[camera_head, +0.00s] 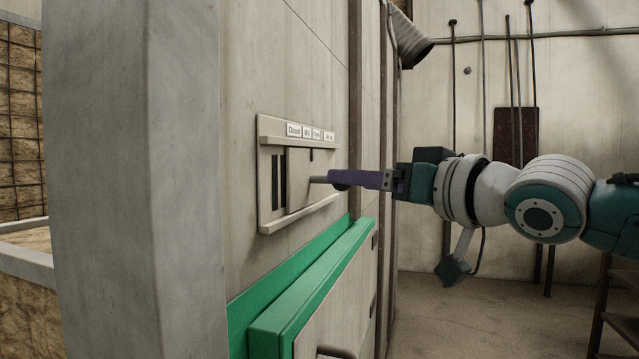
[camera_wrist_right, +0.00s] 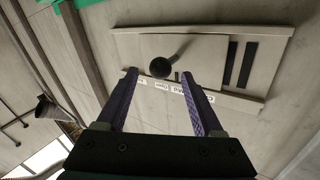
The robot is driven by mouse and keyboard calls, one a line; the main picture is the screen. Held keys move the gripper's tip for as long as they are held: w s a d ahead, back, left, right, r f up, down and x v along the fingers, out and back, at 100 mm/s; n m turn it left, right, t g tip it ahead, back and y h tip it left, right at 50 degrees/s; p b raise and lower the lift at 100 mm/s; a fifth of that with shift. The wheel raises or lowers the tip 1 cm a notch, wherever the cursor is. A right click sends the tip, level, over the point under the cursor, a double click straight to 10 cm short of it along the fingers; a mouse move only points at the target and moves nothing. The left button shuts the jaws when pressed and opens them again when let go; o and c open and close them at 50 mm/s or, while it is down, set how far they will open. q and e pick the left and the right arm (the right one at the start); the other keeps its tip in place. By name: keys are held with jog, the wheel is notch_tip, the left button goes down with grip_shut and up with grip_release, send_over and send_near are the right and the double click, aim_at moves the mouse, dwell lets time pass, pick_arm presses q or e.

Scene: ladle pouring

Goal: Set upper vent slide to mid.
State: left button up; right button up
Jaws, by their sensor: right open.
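The vent slide (camera_head: 300,185) is a pale plate in a railed frame (camera_head: 270,225) on the wall, also seen upside down in the right wrist view (camera_wrist_right: 205,48). Dark slots (camera_head: 278,178) show uncovered at its left in the head view. A row of labels (camera_head: 293,130) above reads Closed, Mid, Open and one I cannot read. A thin stem with a round black knob (camera_wrist_right: 160,67) sticks out from the plate. My right gripper (camera_wrist_right: 160,76) is open, with purple fingers either side of the knob, without visible grip. My left gripper is not in view.
A green ledge (camera_head: 310,285) juts out below the vent. A grey pillar (camera_head: 135,180) stands at the left. A duct (camera_head: 410,38) hangs at the top, and rods (camera_head: 483,80) line the back wall. The floor (camera_head: 470,310) at the right looks mostly clear.

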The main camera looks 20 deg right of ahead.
jog(key=v, duration=0.7)
jog(key=shift+s+b, duration=0.2)
jog(key=shift+b, duration=0.2)
jog(key=s+a+f+g+h+p, duration=0.4)
jog(key=s+f+g+p, duration=0.25)
jog(key=s+f, duration=0.55)
jog(key=s+d+f+g+h+p, duration=0.1)
jog(key=s+f+g+p, duration=0.15)
jog(key=s, duration=0.55)
jog(key=s+f+g+h+p, duration=0.15)
jog(key=s+g, duration=0.25)
jog(key=s, duration=0.4)
notch_tip(320, 180, up, 37)
jog(key=s+p, duration=0.1)
jog(key=p, duration=3.6)
jog(key=shift+s+p, duration=0.2)
jog(key=shift+p, duration=0.2)
